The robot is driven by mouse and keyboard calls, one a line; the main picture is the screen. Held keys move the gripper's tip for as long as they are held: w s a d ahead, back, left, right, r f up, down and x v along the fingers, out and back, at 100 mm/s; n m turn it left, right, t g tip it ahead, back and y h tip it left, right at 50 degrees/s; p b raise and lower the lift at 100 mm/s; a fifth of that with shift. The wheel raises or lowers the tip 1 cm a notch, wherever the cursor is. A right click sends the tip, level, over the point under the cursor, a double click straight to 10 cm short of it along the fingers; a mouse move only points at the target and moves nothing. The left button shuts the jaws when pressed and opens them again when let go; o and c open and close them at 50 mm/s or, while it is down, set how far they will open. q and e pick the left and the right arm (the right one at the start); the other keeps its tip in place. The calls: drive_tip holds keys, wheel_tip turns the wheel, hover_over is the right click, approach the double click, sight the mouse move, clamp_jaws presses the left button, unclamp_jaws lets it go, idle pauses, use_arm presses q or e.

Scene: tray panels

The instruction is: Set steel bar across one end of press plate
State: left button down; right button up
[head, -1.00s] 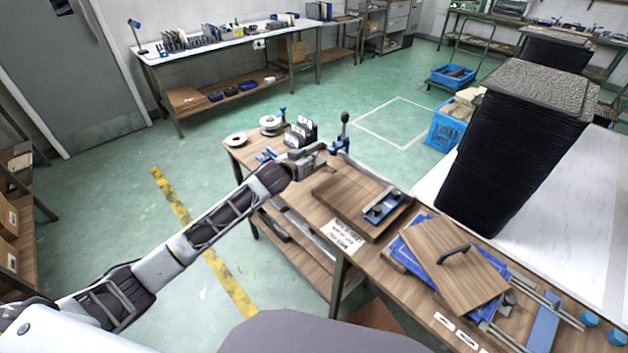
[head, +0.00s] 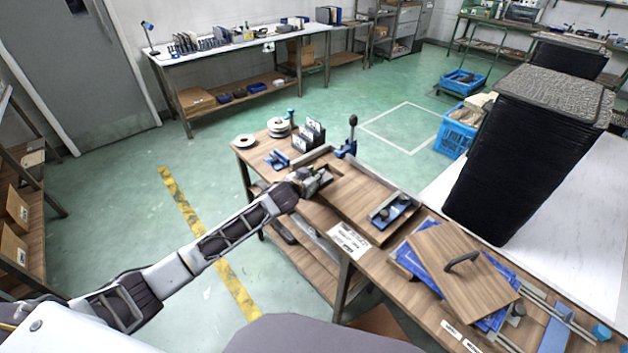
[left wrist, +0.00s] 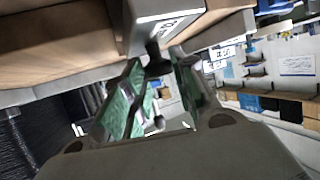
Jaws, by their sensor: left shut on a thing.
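My left gripper (head: 322,178) is at the far-left end of a flat wooden plate, which I take as the press plate (head: 352,205). It is shut on a small dark part that shows between its fingertips in the left wrist view (left wrist: 155,62). A grey block with a white label, apparently the steel bar (left wrist: 165,15), is just past the fingertips, over wood. The gripper hides most of it in the head view, and I cannot tell whether it rests on the plate. My right gripper is not in view.
A blue clamp with an upright black-knobbed lever (head: 351,138) stands behind the plate. White discs (head: 280,126) and labelled dark holders (head: 312,133) are at the back left. A wooden board with a handle (head: 462,270) lies on blue sheets. Black stacked trays (head: 525,150) rise behind.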

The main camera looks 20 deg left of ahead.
use_arm(q)
drive_tip(key=shift+f, duration=0.8)
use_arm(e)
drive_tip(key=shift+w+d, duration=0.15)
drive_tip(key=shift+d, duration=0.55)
use_arm(q)
drive_tip(key=c, duration=1.5)
unclamp_jaws()
drive_tip(key=shift+f, duration=0.1)
drive_tip(key=o, duration=0.4)
drive_tip(key=shift+c, duration=0.2)
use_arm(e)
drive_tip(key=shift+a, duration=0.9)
